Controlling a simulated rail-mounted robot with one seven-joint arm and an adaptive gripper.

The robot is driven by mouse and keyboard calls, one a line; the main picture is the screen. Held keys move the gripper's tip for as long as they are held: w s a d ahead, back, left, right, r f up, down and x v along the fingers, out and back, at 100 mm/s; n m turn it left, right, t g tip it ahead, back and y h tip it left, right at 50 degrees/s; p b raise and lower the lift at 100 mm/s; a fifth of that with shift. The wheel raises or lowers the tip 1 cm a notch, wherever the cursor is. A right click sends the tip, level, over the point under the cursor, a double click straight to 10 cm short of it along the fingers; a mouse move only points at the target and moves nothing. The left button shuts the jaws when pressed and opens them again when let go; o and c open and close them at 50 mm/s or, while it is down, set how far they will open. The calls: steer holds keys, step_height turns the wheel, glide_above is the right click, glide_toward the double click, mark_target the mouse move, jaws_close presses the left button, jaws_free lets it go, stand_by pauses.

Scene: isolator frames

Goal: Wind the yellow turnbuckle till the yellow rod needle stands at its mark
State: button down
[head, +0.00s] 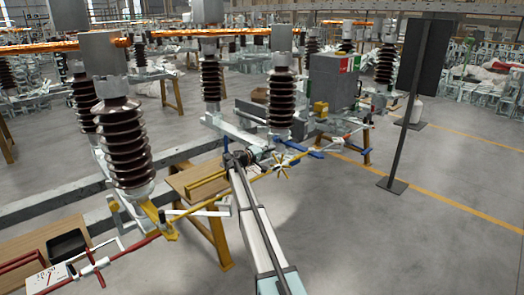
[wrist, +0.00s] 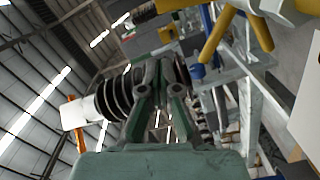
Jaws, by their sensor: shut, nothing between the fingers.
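The yellow turnbuckle (head: 282,166), with several spokes, sits on a slanting yellow rod in the middle of the head view. My gripper (head: 237,158) is to the left of it, apart from it, at the far end of my arm. In the wrist view my gripper (wrist: 167,68) is shut, with nothing between its fingers. Yellow bars (wrist: 215,38) show at the upper right of the wrist view, beyond the fingers; I cannot tell which part they are. The yellow rod needle and its mark cannot be made out in either view.
A red-handled turnbuckle (head: 92,268) and a white dial card (head: 50,278) are at the lower left. Brown ribbed insulators (head: 122,145) stand behind the rods. A dark panel on a post (head: 392,150) stands at right. The floor at lower right is clear.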

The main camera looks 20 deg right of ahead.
mark_target(282, 158)
steer(key=shift+s+d+f+p, duration=0.1)
steer(key=shift+s+d+f, duration=0.15)
steer(key=shift+s, duration=0.3)
steer(key=shift+s+d+f+p, duration=0.1)
steer(key=shift+s+d+f, duration=0.1)
steer(key=shift+s, duration=0.35)
steer(key=shift+s+d+f+p, duration=0.1)
steer(key=shift+s+d+f, duration=0.15)
steer(key=shift+s, duration=0.3)
steer(key=shift+s+d+f+m+b, duration=0.1)
steer(key=shift+s+m+b, duration=0.4)
steer(key=shift+b, duration=0.95)
steer(key=s+m+b, duration=0.1)
steer(key=b, duration=0.2)
steer(key=s+m+b, duration=0.1)
steer(key=m+b, duration=0.1)
steer(key=b, duration=0.2)
steer(key=d+f+m+b, duration=0.1)
steer(key=b, duration=0.3)
steer(key=shift+s+m, duration=0.4)
steer(key=shift+s+d+b, duration=0.1)
steer(key=shift+s+b, duration=0.2)
steer(key=shift+b, duration=0.45)
steer(key=shift+s, duration=0.1)
steer(key=shift+r, duration=0.1)
